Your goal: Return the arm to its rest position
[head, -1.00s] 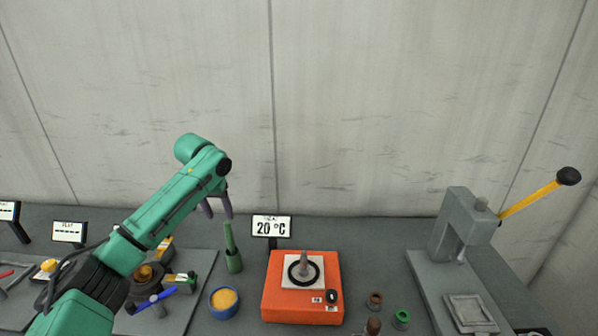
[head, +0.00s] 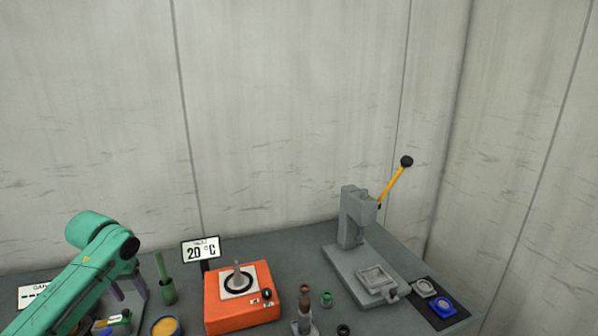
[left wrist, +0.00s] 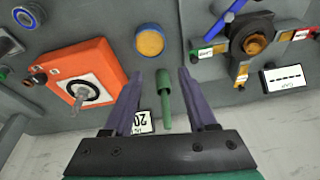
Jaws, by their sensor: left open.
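My left arm comes in from the left in the head view, green with a dark joint. Its gripper (head: 128,294) shows two purple fingers pointing down at the back left of the table. In the left wrist view the gripper (left wrist: 163,82) is open, with nothing held between the fingers. A green cylinder with a thin green rod (left wrist: 165,90) lies in line with the gap between the fingers; it stands upright just right of the gripper in the head view (head: 166,283). My right gripper is in neither view.
An orange heater box (head: 241,310) stands right of the green cylinder, with a 20 °C sign (head: 200,249) behind it. A blue bowl of yellow material (head: 166,327) is at the front. A grey press with a yellow lever (head: 358,220) stands at the right. A wall closes the back.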

